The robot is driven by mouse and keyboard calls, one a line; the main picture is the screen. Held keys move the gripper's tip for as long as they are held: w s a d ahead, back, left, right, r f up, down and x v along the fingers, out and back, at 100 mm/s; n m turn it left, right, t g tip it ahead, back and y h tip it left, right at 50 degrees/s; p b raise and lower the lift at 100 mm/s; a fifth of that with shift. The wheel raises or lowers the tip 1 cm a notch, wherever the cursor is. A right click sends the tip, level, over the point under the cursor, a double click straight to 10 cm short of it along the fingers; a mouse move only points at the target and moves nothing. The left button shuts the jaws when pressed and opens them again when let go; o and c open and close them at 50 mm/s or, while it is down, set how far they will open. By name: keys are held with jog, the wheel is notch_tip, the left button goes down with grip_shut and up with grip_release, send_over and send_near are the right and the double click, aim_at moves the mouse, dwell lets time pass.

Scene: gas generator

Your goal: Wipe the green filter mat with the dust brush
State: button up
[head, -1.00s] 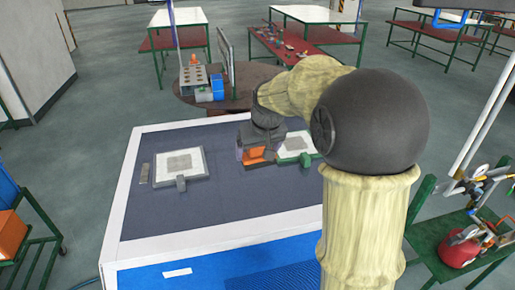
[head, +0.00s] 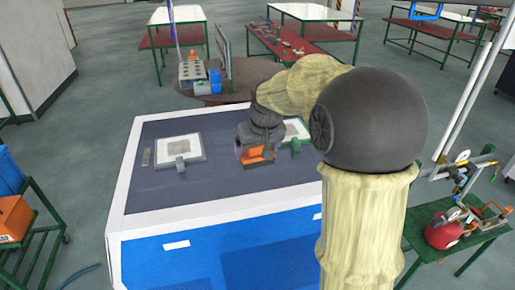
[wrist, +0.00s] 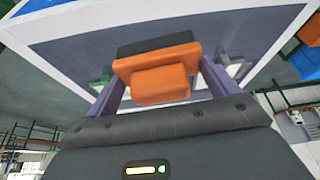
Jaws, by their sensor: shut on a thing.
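The dust brush is an orange block with a dark underside. My gripper (head: 256,157) is shut on it; the orange brush (head: 258,153) shows between the fingers. In the wrist view the brush (wrist: 160,80) sits between my two purple fingers. The green filter mat (head: 296,130), a pale panel with a green frame and tab, lies on the table just right of and behind my gripper, partly hidden by my arm. A bit of green shows left of the brush in the wrist view (wrist: 99,84). I cannot tell whether the brush touches the table.
A similar grey-framed mat (head: 180,149) lies left on the dark tabletop (head: 200,190), with a small grey strip (head: 147,157) beside it. The tabletop's front is clear. A round brown table (head: 235,90) stands behind. A green cart with a red tank (head: 443,234) stands right.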

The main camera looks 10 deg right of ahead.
jog(key=shift+s, duration=0.15)
jog(key=s+f+b, duration=0.2)
jog(key=f+b, duration=0.1)
jog(key=f, duration=1.3)
jog(key=s+f+b, duration=0.2)
jog(key=f+b, duration=0.1)
jog(key=f, duration=1.3)
jog(key=s+f+m+b, duration=0.1)
jog(key=f+b, duration=0.3)
jog(key=f, duration=1.2)
jog(key=shift+s, duration=0.8)
